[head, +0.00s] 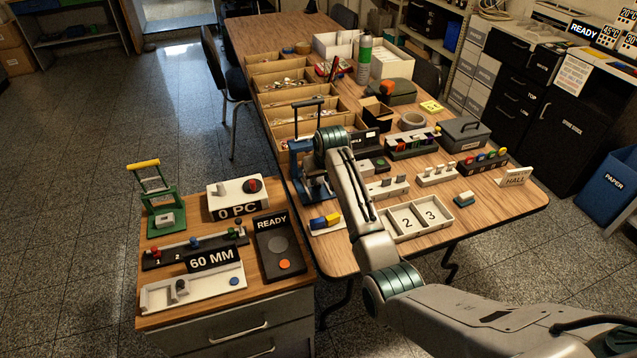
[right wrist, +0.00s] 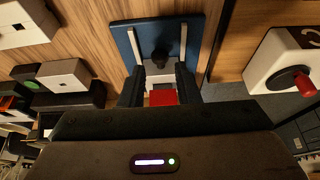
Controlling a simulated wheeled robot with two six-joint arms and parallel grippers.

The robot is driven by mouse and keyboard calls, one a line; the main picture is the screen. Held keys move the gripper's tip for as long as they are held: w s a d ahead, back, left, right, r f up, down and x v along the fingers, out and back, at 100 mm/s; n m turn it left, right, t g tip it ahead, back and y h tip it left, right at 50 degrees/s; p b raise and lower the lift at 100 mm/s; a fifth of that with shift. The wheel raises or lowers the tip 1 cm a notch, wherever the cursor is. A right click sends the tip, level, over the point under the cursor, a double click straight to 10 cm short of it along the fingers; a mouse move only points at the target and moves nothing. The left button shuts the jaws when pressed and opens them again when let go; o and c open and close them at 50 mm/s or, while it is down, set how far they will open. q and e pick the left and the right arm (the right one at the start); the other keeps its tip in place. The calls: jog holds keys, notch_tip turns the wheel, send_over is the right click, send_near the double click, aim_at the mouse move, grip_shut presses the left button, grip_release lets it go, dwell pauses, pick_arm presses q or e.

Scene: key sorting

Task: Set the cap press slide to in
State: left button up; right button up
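The cap press (head: 297,164) is a blue frame with a raised lever at the near left edge of the long wooden table. In the right wrist view its blue base (right wrist: 128,40) carries two pale rails, with a grey-white part and dark round knob between them. A red block (right wrist: 163,97) shows nearer the camera; I take it for the slide's handle. My right gripper (right wrist: 162,84) is over the base, with its two black fingers on either side of the red block. Whether they touch it cannot be told. In the head view my right wrist hides part of the press. My left gripper is not in view.
A white box with a red knob (right wrist: 295,82) stands right of the press in the wrist view. A side bench holds a green press (head: 166,218) and a READY panel (head: 268,240). A tray marked 2 and 3 (head: 440,228) lies right of my forearm.

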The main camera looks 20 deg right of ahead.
aim_at(318, 185)
jog(key=shift+x, duration=2.15)
jog(key=shift+d, duration=0.1)
grip_shut()
